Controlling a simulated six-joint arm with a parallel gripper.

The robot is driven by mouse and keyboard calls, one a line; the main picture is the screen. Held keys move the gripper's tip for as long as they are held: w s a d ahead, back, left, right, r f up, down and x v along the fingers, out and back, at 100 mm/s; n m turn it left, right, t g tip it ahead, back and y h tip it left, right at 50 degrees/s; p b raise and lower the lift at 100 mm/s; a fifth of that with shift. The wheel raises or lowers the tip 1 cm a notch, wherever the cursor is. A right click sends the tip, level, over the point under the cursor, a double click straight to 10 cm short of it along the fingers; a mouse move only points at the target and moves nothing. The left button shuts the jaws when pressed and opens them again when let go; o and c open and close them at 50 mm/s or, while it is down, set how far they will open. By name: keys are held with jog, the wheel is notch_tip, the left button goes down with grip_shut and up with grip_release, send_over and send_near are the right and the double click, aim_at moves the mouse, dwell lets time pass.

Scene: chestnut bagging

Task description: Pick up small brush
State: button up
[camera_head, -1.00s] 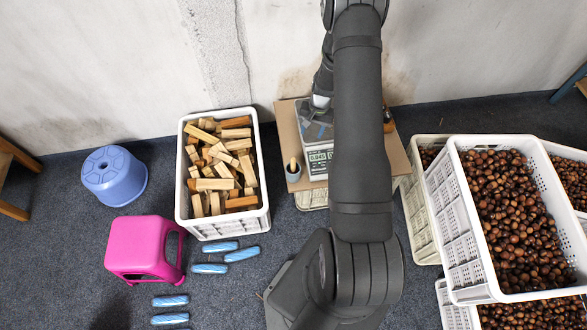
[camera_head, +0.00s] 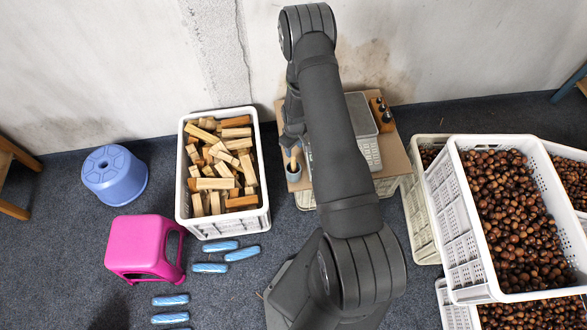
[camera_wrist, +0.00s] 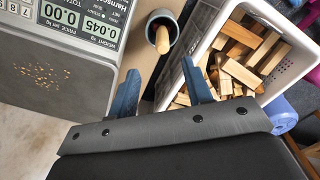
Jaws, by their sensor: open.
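The small brush stands in a grey-blue cup, with only its wooden handle (camera_head: 293,158) showing above the rim. The handle also shows in the wrist view (camera_wrist: 162,40), and its bristles are hidden in the cup. The cup (camera_head: 294,176) sits on the left edge of a brown tabletop; its rim shows in the wrist view (camera_wrist: 151,20). My gripper (camera_wrist: 161,68) is open and empty. Its two blue fingers stand apart, pointing toward the cup, with the handle lined up between them but beyond the tips. In the head view my arm partly hides the gripper near the cup.
A scale (camera_wrist: 55,70) with a lit display and orange crumbs on its plate stands beside the cup. A white crate (camera_head: 266,214) of wood blocks is close on the left. Dark bottles (camera_head: 382,110) stand at the table's back right. Chestnut crates (camera_head: 445,215) are farther right.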

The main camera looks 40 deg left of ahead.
aim_at(293, 158)
jog(key=shift+s+f, duration=0.2)
jog(key=shift+f, duration=4.55)
grip_shut()
